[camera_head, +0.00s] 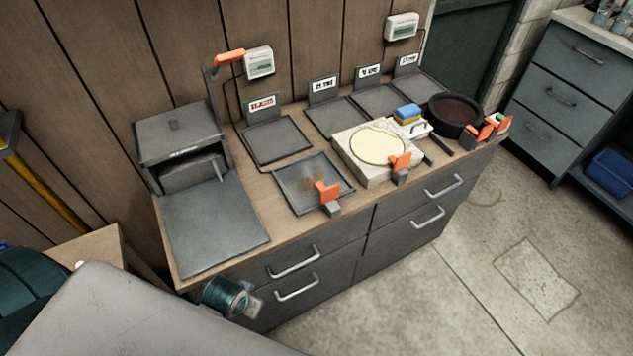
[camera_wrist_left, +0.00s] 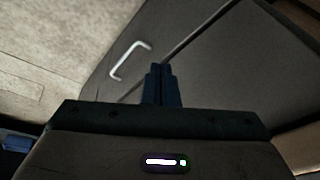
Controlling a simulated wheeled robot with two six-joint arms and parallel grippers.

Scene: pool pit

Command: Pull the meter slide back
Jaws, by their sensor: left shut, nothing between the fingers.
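I cannot tell for sure which part is the meter slide. Orange tabs on small grey blocks stand along the counter's front: one at the stained dark tray (camera_head: 300,181), the left orange tab (camera_head: 327,191), one at the pale block with a round cream disc (camera_head: 377,144), the middle orange tab (camera_head: 401,162), and others at the right end, including a right orange tab (camera_head: 479,134). White meter boxes hang on the wall, a left meter (camera_head: 259,62) and a right meter (camera_head: 402,27). My left gripper (camera_wrist_left: 161,72) is shut and empty, near a dark drawer front. My right gripper is not in view.
A dark box with an open front (camera_head: 181,135) stands at the counter's left, behind a flat grey plate (camera_head: 212,222). A black round bowl (camera_head: 455,116) and a blue-yellow sponge (camera_head: 407,112) are at the right. Drawer handles (camera_head: 293,262) jut from the front. The floor is clear.

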